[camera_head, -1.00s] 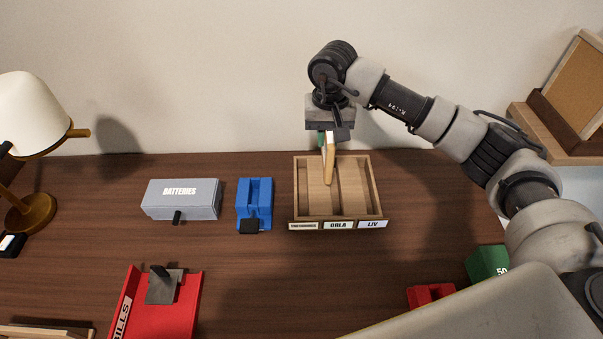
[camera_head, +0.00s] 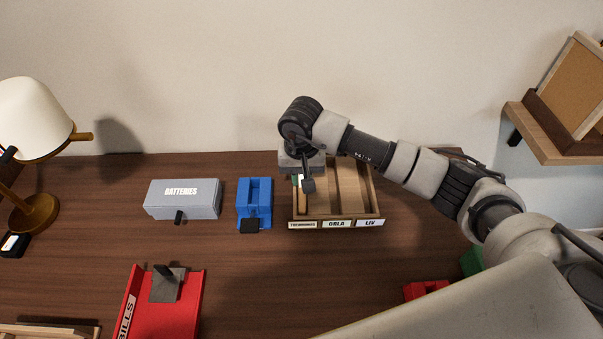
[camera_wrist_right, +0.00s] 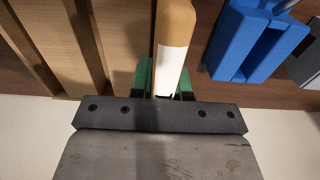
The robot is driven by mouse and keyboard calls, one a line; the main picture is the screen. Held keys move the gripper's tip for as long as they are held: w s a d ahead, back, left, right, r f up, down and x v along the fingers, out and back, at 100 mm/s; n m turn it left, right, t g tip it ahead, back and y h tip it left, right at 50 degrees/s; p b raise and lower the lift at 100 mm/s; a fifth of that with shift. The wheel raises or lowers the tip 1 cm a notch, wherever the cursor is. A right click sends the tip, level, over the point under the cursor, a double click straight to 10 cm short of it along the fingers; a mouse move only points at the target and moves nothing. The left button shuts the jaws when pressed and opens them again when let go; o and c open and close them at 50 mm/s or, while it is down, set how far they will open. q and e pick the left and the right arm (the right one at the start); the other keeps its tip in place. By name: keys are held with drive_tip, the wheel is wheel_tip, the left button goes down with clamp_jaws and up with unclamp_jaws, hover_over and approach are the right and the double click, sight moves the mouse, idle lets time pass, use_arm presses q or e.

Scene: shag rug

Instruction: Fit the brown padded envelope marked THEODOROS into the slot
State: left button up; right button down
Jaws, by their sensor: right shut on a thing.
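The wooden sorter (camera_head: 331,218) stands at the back of the desk. It has three slots, with front labels reading THEODOROS (camera_head: 303,225), ORLA and LIV from left to right. My right gripper (camera_head: 304,183) is over the left slot, behind the THEODOROS label. In the right wrist view its green-padded fingers (camera_wrist_right: 166,78) are shut on the brown padded envelope (camera_wrist_right: 175,28), which shows a pale edge. In the head view the gripper hides most of the envelope. I cannot tell how far its lower edge is inside the slot. My left gripper is out of view.
A blue holder (camera_head: 255,198) stands close left of the sorter, with a grey BATTERIES box (camera_head: 183,198) beyond it. A red BILLS tray (camera_head: 163,306) is at front left and a lamp (camera_head: 34,120) at far left.

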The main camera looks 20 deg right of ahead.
drive_tip(key=shift+f, duration=0.15)
drive_tip(key=c, duration=1.1)
unclamp_jaws()
drive_tip(key=shift+r, duration=0.3)
wheel_tip(320, 180, up, 12)
drive_tip(key=shift+f+b, duration=0.15)
drive_tip(key=shift+b, duration=0.5)
